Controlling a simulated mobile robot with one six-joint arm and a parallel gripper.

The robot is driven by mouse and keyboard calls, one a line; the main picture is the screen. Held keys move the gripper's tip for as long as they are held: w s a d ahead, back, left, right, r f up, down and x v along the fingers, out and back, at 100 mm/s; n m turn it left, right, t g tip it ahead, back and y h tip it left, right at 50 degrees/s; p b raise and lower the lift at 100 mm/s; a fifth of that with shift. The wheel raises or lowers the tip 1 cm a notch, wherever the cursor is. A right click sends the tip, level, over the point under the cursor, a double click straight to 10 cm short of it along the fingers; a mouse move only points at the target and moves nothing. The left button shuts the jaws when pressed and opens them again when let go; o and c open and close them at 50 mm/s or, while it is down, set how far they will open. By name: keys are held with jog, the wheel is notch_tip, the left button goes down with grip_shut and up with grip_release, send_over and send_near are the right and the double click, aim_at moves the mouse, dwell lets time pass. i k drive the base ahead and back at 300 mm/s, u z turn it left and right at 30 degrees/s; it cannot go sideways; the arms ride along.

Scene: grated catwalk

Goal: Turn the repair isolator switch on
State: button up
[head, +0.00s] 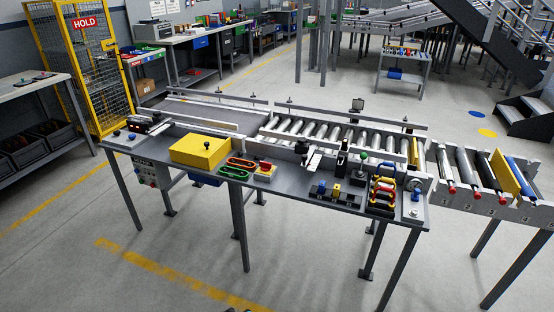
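No gripper of mine can be made out; only a small dark shape shows at the bottom edge, too cut off to identify.
A yellow block (200,151) with a black knob stands on the bench. Several coloured rollers (383,190) lie in a rack at right. A roller conveyor (320,135) runs behind. A yellow cage (75,70) with a HOLD sign stands at left. The front floor is clear.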

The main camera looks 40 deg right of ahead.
aim_at(265, 166)
jog(key=u, duration=0.05)
jog(key=i, duration=1)
jog(key=z, duration=0.05)
